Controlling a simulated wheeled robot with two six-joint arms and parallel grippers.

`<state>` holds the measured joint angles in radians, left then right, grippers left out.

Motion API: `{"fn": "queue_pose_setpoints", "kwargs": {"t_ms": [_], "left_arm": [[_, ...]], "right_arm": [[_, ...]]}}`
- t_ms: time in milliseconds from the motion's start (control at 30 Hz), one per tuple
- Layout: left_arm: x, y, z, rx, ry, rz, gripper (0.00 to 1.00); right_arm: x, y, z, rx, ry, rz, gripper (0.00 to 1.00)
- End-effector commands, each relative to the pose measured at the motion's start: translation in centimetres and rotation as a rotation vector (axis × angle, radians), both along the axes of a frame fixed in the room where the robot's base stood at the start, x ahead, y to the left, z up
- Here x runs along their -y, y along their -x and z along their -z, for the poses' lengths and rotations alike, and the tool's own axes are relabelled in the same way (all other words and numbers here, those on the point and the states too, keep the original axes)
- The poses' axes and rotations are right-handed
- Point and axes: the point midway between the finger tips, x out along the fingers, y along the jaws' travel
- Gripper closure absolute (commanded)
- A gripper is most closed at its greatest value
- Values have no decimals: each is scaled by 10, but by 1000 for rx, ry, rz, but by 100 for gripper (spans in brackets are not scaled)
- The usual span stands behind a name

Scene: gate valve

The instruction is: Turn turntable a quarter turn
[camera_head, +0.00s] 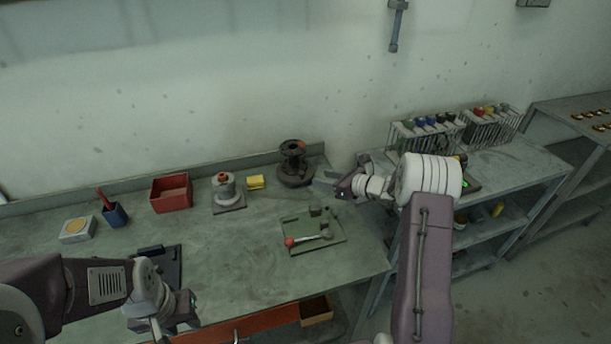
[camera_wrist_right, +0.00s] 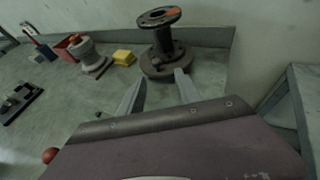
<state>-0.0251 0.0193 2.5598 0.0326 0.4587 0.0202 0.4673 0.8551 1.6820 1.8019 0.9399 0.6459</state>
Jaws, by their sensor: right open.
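A dark pedestal with a round wheel on top and an orange-red mark on its rim (camera_head: 294,165) stands at the back right of the workbench. In the right wrist view it (camera_wrist_right: 164,48) stands upright just beyond the fingertips. A grey-white round body with a red cap on a square base (camera_head: 226,190) stands to its left. I cannot tell for certain which of these is the turntable. My right gripper (camera_head: 328,180) is open and empty, pointing at the dark pedestal's base, apart from its wheel. My left gripper (camera_head: 185,312) is low at the front left; its fingers are unclear.
A green plate with a red-knobbed lever (camera_head: 312,240) lies in front of the pedestal. A yellow block (camera_head: 256,182), red bin (camera_head: 171,193) and blue cup (camera_head: 115,214) line the back. A shelf with racks (camera_head: 430,128) stands right. The bench middle is clear.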

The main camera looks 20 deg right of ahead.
Motion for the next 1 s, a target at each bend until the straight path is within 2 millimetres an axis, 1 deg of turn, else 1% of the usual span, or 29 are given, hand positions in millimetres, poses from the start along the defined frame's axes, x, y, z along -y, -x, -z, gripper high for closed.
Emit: {"fn": "queue_pose_setpoints", "kwargs": {"t_ms": [133,400,500,633,867,900,967,1000], "left_arm": [[0,0,-3,0,0,0,64],[0,0,-12,0,0,0,64],[0,0,-13,0,0,0,64],[0,0,-14,0,0,0,64],[0,0,-13,0,0,0,64],[0,0,-13,0,0,0,64],[0,0,-13,0,0,0,64],[0,0,-13,0,0,0,64]], "right_arm": [[-8,-9,4,0,2,-6,60],[-36,-53,24,0,4,-8,60],[-42,-64,30,-1,5,-7,60],[-46,-70,34,0,3,-7,60],[-46,-71,34,0,5,-6,60],[-46,-71,34,0,5,-6,71],[-46,-71,34,0,5,-6,88],[-46,-71,34,0,5,-6,99]]}}
